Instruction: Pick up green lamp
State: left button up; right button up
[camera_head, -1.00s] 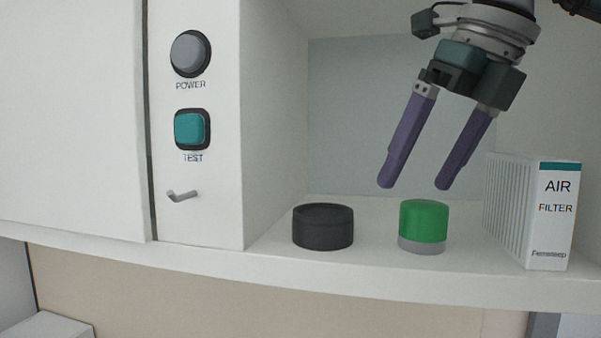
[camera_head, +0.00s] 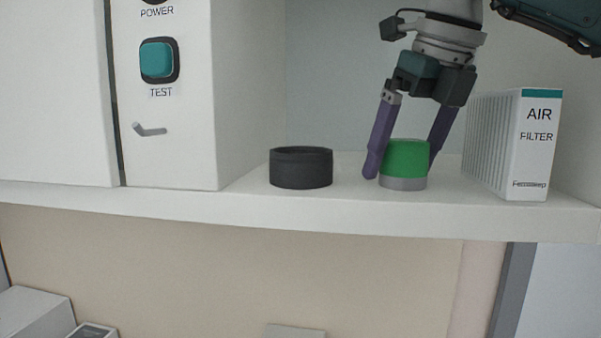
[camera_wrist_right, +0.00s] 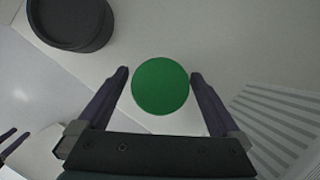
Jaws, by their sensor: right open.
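The green lamp (camera_head: 405,158) is a short green cylinder on a grey base, standing upright on the white shelf. In the right wrist view the lamp (camera_wrist_right: 160,86) is a green disc between the fingertips. My right gripper (camera_head: 402,168) is open, with its purple fingers lowered on either side of the lamp. In the wrist view a gap shows between the lamp and each finger of the right gripper (camera_wrist_right: 159,78). The right finger is partly hidden behind the lamp in the head view.
A black round holder (camera_head: 301,168) stands on the shelf (camera_head: 330,212) left of the lamp. A white air filter box (camera_head: 526,150) stands close on the right. A panel with a teal TEST button (camera_head: 158,60) and a small hook (camera_head: 149,130) is at the left.

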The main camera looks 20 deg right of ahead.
jog(key=shift+c, duration=0.2)
jog(key=c, duration=1.3)
jog(key=shift+r, duration=0.1)
